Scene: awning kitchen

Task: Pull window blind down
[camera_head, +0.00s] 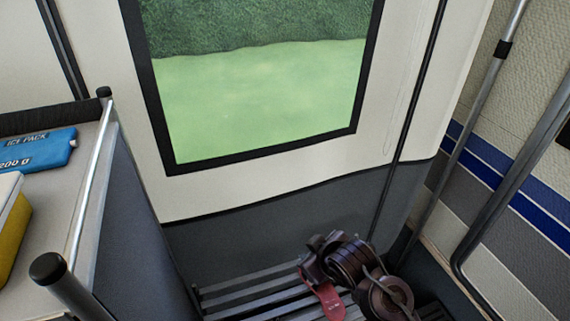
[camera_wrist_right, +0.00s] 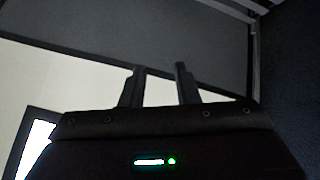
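The window (camera_head: 260,85) with a black frame is in the upper middle of the head view, with green grass and a hedge behind it. No blind shows over the visible part of the glass; the window's top is cut off. A thin pale cord (camera_head: 394,90) hangs on the wall to its right. My right arm (camera_head: 352,262) is low, below the window and apart from it. In the right wrist view my right gripper (camera_wrist_right: 159,70) has its two fingers apart with nothing between them. My left gripper is out of view.
A counter (camera_head: 58,190) at the left holds a blue ice pack (camera_head: 38,150) and a yellow-and-white box (camera_head: 12,225). A metal rail (camera_head: 90,190) edges it. A slatted bench (camera_head: 265,295) lies below the window. Grey poles (camera_head: 470,110) stand at the right.

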